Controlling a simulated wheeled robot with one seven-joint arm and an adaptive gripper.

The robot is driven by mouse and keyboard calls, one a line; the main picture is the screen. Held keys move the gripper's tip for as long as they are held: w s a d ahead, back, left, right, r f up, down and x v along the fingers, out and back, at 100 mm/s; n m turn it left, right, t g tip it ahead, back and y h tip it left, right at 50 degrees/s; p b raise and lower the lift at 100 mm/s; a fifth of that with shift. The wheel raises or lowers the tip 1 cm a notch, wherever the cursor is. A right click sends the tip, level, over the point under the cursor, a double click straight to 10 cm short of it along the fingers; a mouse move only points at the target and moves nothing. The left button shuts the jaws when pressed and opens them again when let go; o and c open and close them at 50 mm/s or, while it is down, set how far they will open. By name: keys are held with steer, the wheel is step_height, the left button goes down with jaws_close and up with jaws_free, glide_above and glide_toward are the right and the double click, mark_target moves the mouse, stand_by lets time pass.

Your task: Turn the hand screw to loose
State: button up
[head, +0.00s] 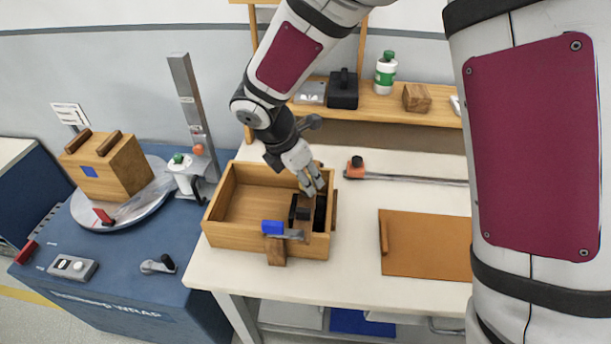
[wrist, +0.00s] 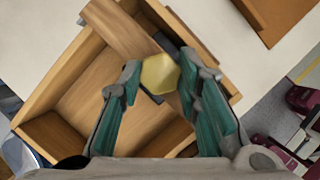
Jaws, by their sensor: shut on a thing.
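The yellow hexagonal knob (wrist: 160,73), which looks like the head of the hand screw, sits between the teal-padded fingers of my gripper (wrist: 159,82) in the wrist view. My gripper is shut on it. In the head view my gripper (head: 312,183) reaches down over the right end of an open wooden box (head: 226,237). Most of the knob is hidden by the fingers there. Dark clamp parts (head: 299,212) show below the fingers. Whether the screw is tight or loose cannot be told.
A blue block (head: 272,227) and a wooden handle (head: 277,252) are at the box's front wall. An orange-ended bar (head: 357,170) and a brown board (head: 425,245) lie to the right on the white table. A turntable (head: 148,205) with a wooden block stands left.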

stand_by(0.4)
steer(key=o, duration=1.1)
steer(key=v, duration=1.2)
